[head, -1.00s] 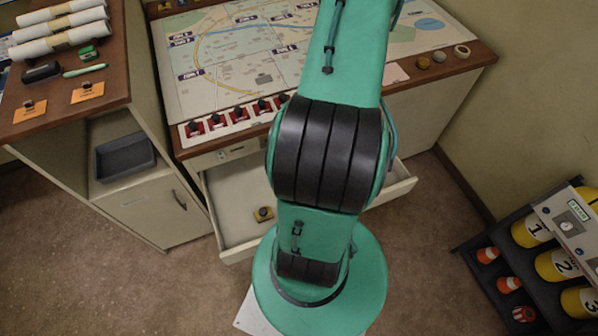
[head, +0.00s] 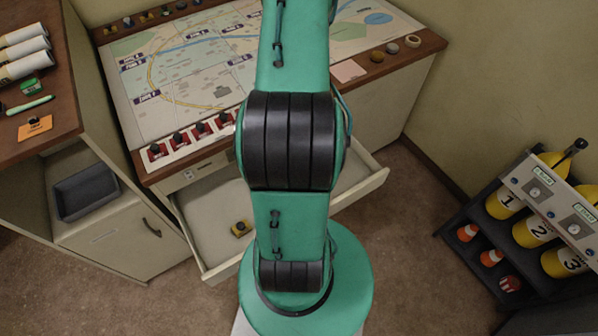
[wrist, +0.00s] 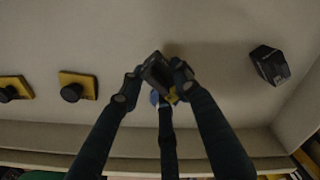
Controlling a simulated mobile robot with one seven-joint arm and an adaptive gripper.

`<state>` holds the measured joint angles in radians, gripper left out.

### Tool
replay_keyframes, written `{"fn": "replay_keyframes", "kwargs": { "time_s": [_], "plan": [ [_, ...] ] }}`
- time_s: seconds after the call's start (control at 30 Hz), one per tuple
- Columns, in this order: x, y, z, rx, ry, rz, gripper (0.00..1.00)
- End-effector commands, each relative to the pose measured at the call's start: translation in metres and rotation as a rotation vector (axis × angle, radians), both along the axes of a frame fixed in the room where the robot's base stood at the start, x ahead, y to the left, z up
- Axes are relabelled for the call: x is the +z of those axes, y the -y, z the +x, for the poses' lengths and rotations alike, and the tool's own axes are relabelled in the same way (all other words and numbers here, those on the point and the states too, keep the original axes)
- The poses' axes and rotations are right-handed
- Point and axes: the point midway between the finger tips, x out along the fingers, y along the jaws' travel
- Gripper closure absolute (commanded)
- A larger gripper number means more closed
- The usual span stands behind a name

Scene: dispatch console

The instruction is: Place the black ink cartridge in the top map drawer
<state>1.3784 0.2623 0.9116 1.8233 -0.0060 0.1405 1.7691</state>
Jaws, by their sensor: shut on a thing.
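In the wrist view my gripper (wrist: 155,80) is shut on a small dark block (wrist: 157,70), which looks like the black ink cartridge. The block is tilted between the fingertips, above the pale floor of the open map drawer (wrist: 215,60). In the head view the pulled-out drawer (head: 204,215) shows under the map console, partly covered by my arm. My gripper and the block are hidden there. Whether the block touches the drawer floor I cannot tell.
In the drawer lie a dark box-like object (wrist: 270,64) at the right and yellow pieces with black knobs (wrist: 77,87) at the left. A bit of yellow and blue shows behind the fingers. A cabinet (head: 110,235) stands left; a rack of yellow cylinders (head: 505,202) stands right.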

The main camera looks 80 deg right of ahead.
Motion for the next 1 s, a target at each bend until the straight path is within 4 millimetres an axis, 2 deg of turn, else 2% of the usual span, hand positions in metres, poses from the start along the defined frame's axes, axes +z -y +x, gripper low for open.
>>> {"fn": "replay_keyframes", "kwargs": {
  "time_s": [0.1,0.3,0.67,1.0],
  "plan": [
    [-0.003,0.019,0.005,0.0,0.0,-0.001,0.94],
    [-0.003,0.033,0.009,0.0,0.0,0.0,0.94],
    [-0.004,0.033,0.009,0.0,0.0,0.0,0.94],
    [-0.036,0.032,0.009,0.0,0.0,0.001,0.94]
  ]
}}
